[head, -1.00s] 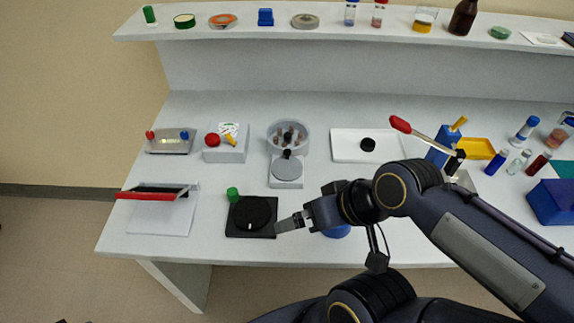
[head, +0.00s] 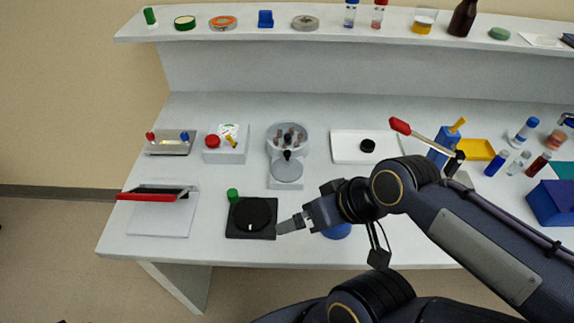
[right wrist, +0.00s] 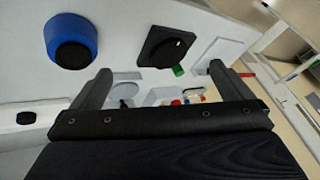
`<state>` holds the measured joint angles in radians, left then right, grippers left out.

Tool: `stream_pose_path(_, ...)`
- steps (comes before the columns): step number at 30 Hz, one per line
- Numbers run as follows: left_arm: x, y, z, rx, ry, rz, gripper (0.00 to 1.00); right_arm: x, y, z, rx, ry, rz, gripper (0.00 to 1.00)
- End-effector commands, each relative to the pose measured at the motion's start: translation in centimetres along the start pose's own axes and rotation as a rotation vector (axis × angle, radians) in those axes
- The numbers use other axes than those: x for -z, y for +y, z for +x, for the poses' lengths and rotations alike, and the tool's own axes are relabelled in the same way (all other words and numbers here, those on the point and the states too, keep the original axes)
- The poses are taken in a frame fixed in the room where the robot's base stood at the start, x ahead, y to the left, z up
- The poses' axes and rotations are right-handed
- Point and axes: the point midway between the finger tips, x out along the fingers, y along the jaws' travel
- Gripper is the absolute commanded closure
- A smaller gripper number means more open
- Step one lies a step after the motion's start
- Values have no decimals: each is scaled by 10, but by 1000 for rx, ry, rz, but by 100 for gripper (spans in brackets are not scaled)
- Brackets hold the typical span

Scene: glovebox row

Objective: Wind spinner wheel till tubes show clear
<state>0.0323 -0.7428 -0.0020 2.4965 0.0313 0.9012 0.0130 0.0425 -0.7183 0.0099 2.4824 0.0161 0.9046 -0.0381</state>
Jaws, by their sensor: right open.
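The spinner stands on the mid-bench in the head view. Its round pale bowl (head: 273,134) holds several tubes (head: 289,137) that look brownish and dark. In front of the bowl is the flat grey wheel (head: 287,172) with a black knob (head: 287,155) at its far edge. The wheel also shows small between the fingers in the right wrist view (right wrist: 122,92). My right gripper (head: 291,224) is open and empty, in front of the spinner and apart from it, beside the right edge of a black turntable (head: 252,215). My left gripper is out of view.
A blue round thing (head: 337,231) is partly hidden under my right arm. A green-capped item (head: 233,195) stands behind the turntable. A white tray (head: 345,148) and a red-handled lever (head: 400,126) are to the right.

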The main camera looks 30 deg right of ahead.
Motion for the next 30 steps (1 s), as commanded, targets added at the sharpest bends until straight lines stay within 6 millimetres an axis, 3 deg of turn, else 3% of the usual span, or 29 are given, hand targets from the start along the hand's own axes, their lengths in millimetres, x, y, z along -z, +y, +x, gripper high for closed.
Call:
stream_pose_path(5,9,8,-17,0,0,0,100,34,12,-9,-103,-141,-442,1)
stream_pose_path(11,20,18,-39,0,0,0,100,91,32,-1,-87,-419,-1241,1)
stream_pose_path(16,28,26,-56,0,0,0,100,136,46,25,111,-598,-1898,1)
stream_pose_path(21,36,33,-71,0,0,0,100,172,61,62,397,-645,-2480,1)
stream_pose_path(25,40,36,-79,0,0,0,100,188,69,86,574,-604,-2792,1)
stream_pose_path(30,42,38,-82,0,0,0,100,197,76,104,691,-554,-2993,1)
